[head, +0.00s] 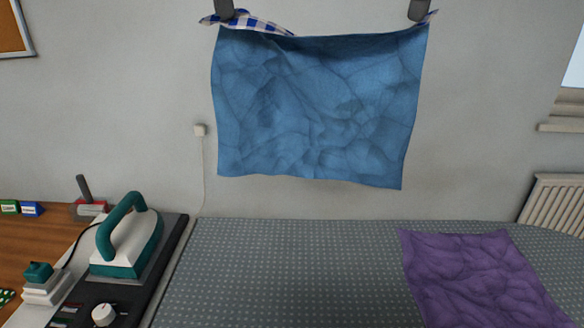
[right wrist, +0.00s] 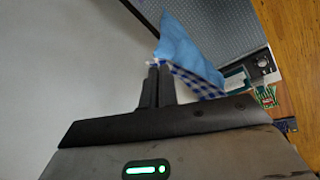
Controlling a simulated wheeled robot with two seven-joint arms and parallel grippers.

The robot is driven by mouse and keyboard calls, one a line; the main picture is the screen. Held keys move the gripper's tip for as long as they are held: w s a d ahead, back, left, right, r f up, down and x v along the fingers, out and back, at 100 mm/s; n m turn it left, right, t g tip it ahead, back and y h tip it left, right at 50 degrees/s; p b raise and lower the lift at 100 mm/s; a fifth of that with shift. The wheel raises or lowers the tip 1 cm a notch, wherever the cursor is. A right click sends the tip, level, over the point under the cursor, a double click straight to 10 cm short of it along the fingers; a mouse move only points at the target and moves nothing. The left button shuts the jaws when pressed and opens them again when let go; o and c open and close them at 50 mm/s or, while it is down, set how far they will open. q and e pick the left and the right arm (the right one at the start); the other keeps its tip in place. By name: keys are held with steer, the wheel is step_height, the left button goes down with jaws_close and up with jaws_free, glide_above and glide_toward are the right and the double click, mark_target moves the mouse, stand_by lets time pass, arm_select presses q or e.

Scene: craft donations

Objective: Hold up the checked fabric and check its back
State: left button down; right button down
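The checked fabric (head: 315,110) hangs spread out in the air in front of the wall. The side facing the head camera is plain blue with dark crease-like lines. Blue-and-white check shows only at the turned-over top corners. My left gripper (head: 224,12) is shut on its top left corner and my right gripper (head: 418,12) on its top right corner; both are partly cut off by the frame's top. In the right wrist view the fingers of my right gripper (right wrist: 156,68) pinch the fabric, with its check (right wrist: 198,84) and its blue side (right wrist: 182,48) both showing.
A grey dotted board (head: 290,270) lies below, largely clear. A purple creased cloth (head: 480,275) lies at its right. A teal-and-white iron (head: 127,240) stands at the left near a control knob (head: 104,314). A radiator (head: 555,205) is at the far right.

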stand_by(0.5)
